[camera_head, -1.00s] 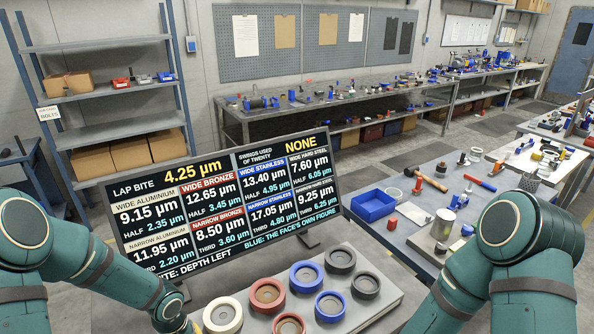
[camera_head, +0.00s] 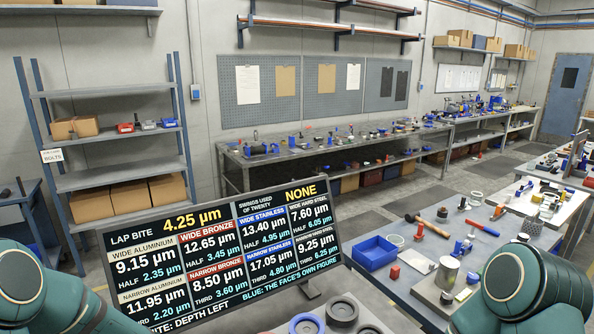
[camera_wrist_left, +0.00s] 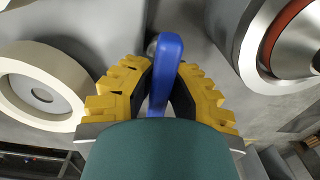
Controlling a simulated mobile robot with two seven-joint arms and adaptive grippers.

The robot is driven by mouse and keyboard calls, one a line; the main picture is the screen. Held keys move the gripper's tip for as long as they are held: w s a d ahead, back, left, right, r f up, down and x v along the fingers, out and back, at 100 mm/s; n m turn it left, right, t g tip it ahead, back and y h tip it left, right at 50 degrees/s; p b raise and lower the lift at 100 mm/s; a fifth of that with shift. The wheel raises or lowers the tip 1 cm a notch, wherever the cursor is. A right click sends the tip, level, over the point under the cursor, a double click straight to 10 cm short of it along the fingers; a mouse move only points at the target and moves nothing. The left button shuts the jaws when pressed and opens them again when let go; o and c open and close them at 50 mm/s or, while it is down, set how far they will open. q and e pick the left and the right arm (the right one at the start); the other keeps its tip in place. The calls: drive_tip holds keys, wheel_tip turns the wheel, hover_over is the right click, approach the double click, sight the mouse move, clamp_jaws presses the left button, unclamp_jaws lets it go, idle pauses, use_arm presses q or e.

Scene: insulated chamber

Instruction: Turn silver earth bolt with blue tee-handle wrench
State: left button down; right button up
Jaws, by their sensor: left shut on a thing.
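In the left wrist view my left gripper (camera_wrist_left: 163,75), with yellow ribbed fingers, is shut on an upright blue bar (camera_wrist_left: 164,60), which looks like the tee-handle of the wrench. A small greyish round part (camera_wrist_left: 152,46) shows just behind the bar; I cannot tell if it is the silver earth bolt. The wrench's lower end is hidden. In the head view my left gripper is below the frame. My right arm shows at the lower right, but its gripper is out of view.
A cream ring (camera_wrist_left: 40,95) lies left of my left gripper and a metal ring with a red inner band (camera_wrist_left: 285,40) lies right. A display board (camera_head: 225,255) stands in front. A bench with a blue bin (camera_head: 375,252) and tools is to the right. Shelving (camera_head: 105,135) stands at the back left.

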use_arm(q)
drive_tip(key=shift+r+p, duration=1.4)
drive_tip(key=shift+r, duration=1.1)
